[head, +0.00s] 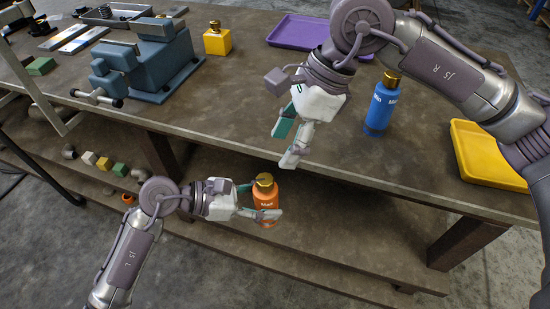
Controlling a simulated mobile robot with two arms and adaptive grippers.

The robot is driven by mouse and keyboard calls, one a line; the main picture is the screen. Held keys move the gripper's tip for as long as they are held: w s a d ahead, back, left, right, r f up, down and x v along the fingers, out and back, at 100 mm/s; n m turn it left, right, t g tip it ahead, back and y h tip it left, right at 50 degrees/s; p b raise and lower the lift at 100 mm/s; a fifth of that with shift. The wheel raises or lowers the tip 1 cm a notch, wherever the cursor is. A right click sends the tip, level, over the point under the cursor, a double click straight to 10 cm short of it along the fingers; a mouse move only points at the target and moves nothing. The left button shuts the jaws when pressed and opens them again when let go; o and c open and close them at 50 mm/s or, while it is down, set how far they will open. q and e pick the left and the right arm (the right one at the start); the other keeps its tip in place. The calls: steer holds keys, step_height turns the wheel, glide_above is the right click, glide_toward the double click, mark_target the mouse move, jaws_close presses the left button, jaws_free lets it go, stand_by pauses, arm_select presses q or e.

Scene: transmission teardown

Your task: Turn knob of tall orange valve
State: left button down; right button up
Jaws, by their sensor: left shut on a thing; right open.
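The tall orange valve (266,200) is an orange bottle-like body with a gold knob (264,180) on top. It is upright in front of the workbench's front edge, over the lower shelf. My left gripper (268,207) is shut on the orange body from the left, below the knob. Part of the body is hidden by the fingers. My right gripper (287,146) is open and empty, pointing down above the bench's front edge. It is above and a little right of the knob, apart from it.
A blue valve (380,108) with a gold knob stands on the bench, right of my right gripper. A yellow valve (217,40), blue-grey vise (150,62), purple tray (297,32) and yellow tray (482,152) are also there. Small blocks (104,164) lie on the lower shelf.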

arm_select(q)
steer(key=shift+r, duration=0.1)
arm_select(e)
steer(key=shift+v, duration=1.55)
steer(key=v, duration=1.2)
steer(key=shift+w, duration=0.1)
